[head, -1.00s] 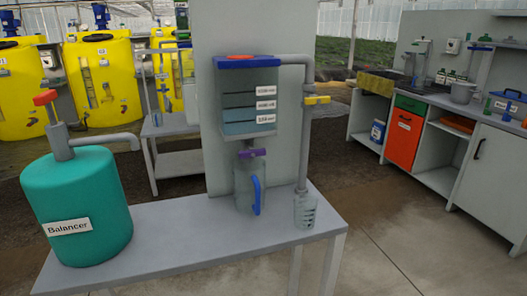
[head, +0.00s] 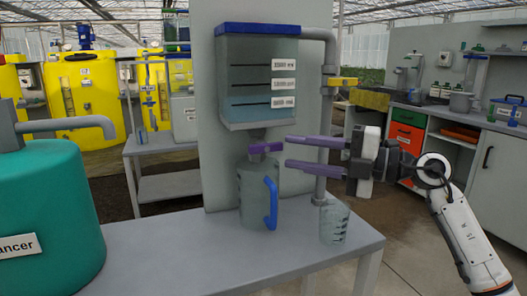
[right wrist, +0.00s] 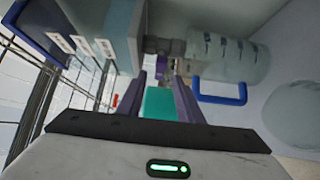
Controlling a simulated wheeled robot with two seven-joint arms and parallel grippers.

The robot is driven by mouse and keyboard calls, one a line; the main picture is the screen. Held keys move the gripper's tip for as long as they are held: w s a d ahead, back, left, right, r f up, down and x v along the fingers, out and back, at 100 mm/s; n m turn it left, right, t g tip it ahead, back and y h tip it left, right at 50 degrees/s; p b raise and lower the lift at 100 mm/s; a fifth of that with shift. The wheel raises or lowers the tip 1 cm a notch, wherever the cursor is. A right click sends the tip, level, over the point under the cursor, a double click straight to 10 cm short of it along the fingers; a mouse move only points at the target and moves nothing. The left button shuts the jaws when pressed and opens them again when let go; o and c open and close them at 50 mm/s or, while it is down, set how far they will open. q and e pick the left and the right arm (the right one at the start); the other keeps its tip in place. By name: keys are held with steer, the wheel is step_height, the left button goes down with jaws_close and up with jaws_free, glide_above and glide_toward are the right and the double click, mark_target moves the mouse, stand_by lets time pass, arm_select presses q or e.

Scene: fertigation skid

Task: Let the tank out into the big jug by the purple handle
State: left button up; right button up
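The clear tank (head: 245,75) with a blue rim hangs on the grey panel and holds bluish liquid. Under its outlet is the purple handle (head: 266,148), lying crosswise. The big jug (head: 252,195), clear with a blue handle, stands upright on the bench below the outlet. My right gripper (head: 288,151) is open and empty, its purple fingers pointing left, just right of the purple handle and apart from it. In the right wrist view the purple handle (right wrist: 158,67) shows beyond the open fingers, between tank and jug. My left gripper is out of view.
A smaller clear beaker (head: 334,223) stands right of the jug, under a pipe with a yellow handle (head: 343,82). The teal Balancer tank (head: 50,215) is at the left with its grey spout (head: 70,124). The bench front (head: 200,250) is clear.

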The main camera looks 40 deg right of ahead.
mark_target(270, 149)
steer(key=x, duration=0.8)
steer(key=shift+s, duration=0.1)
